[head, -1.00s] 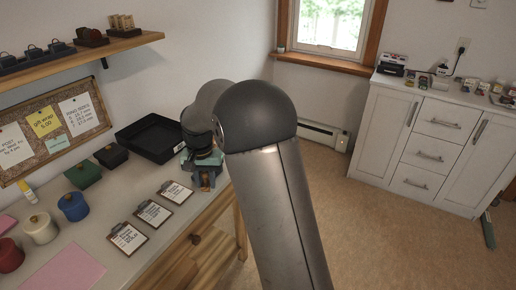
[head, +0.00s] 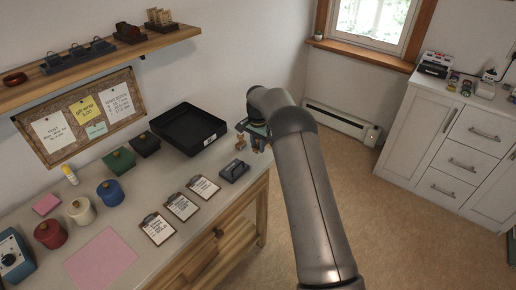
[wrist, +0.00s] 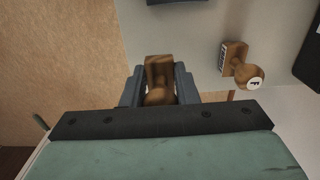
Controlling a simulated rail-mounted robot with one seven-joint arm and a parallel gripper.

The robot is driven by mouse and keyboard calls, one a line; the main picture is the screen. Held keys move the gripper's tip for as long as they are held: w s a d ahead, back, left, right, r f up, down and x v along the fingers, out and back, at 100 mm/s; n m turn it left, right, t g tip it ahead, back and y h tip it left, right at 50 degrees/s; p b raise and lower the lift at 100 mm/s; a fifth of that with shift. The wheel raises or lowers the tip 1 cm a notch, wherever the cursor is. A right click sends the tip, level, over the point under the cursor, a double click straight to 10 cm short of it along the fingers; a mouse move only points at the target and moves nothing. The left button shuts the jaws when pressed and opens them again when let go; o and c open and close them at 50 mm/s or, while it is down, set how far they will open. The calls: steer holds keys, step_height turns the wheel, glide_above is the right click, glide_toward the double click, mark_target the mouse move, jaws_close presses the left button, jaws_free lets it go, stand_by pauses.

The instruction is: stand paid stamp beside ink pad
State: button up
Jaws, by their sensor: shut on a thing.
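My gripper (head: 256,143) is over the far right end of the table, shut on a wooden stamp. In the wrist view the held stamp (wrist: 158,82) sits between both fingers, with its round knob towards the camera; I cannot read a label on it. A dark box that looks like the ink pad (head: 233,171) lies nearer, beside the clipboards.
A black tray (head: 189,128) lies behind the stamps against the wall. Three clipboards (head: 182,206) lie left of the dark box. Several coloured pots, such as a blue one (head: 110,193), stand further left. The table's right edge and the floor are close to my gripper.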

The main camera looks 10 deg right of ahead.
mark_target(258, 145)
steer(key=shift+w+d+f, duration=0.1)
steer(key=shift+w+f, duration=0.3)
steer(key=shift+f, duration=1.8)
steer(key=o, duration=1)
steer(key=shift+c, duration=0.2)
